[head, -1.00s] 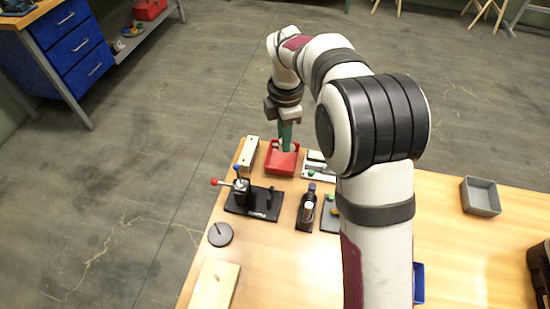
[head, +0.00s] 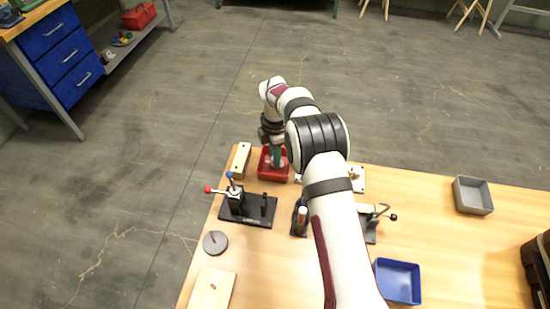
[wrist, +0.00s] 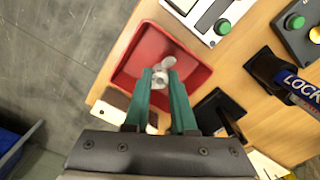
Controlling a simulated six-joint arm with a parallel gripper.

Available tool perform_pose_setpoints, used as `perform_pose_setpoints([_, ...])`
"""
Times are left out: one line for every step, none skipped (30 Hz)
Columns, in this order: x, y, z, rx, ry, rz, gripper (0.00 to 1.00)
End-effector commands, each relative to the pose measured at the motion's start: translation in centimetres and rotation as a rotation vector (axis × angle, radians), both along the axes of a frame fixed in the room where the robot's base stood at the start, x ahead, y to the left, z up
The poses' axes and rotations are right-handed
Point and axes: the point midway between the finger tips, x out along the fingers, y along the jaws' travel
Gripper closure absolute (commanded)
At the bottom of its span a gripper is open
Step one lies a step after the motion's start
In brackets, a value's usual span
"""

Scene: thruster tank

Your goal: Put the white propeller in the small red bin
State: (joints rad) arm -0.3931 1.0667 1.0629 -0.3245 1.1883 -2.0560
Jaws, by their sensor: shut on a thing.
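The white propeller (wrist: 163,72) is between the tips of my gripper's green fingers in the wrist view. My gripper (wrist: 161,78) is shut on it, and the propeller shows over the inside of the small red bin (wrist: 186,50). In the head view my gripper (head: 277,163) points down into the red bin (head: 265,176), with its fingertips at about the bin's rim. The propeller is too small to make out there. I cannot tell whether it touches the bin floor.
A wooden block (head: 241,160) stands close left of the bin. A black lever fixture (head: 248,208) is in front of it. A white panel (wrist: 210,14) lies close beside the bin. A blue bin (head: 398,281) and a grey bin (head: 473,195) stand farther right, with bare tabletop between.

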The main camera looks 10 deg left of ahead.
Motion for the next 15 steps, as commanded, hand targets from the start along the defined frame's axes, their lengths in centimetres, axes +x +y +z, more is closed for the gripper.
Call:
perform_pose_setpoints([-0.05,-0.04,-0.98,-0.002,0.003,0.000,1.00])
perform_pose_setpoints([-0.03,-0.05,-1.29,-0.001,0.002,0.000,1.00])
perform_pose_setpoints([0.00,-0.04,-1.42,-0.001,-0.001,0.000,1.00])
perform_pose_setpoints([0.02,-0.05,-1.38,-0.001,-0.001,0.000,1.00])
perform_pose_setpoints([0.02,-0.05,-1.35,0.000,-0.001,0.000,1.00])
perform_pose_setpoints([0.02,-0.05,-1.33,0.000,-0.001,0.000,1.00])
perform_pose_setpoints([0.02,-0.05,-1.33,0.000,-0.001,0.000,1.00])
perform_pose_setpoints([0.01,-0.05,-1.34,-0.001,-0.001,0.000,1.00])
perform_pose_setpoints([0.01,-0.05,-1.40,-0.001,-0.001,0.000,1.00])
perform_pose_setpoints([0.00,-0.06,-1.50,-0.001,-0.001,0.000,1.00])
perform_pose_setpoints([-0.01,-0.06,-1.60,0.000,0.000,0.000,1.00])
perform_pose_setpoints([0.00,-0.06,-1.59,0.000,0.000,0.000,0.71])
perform_pose_setpoints([0.00,-0.06,-1.58,0.000,0.000,0.000,0.65])
perform_pose_setpoints([0.00,-0.06,-1.57,0.000,0.000,0.000,0.60])
perform_pose_setpoints([0.00,-0.06,-1.57,0.000,0.000,0.000,0.53])
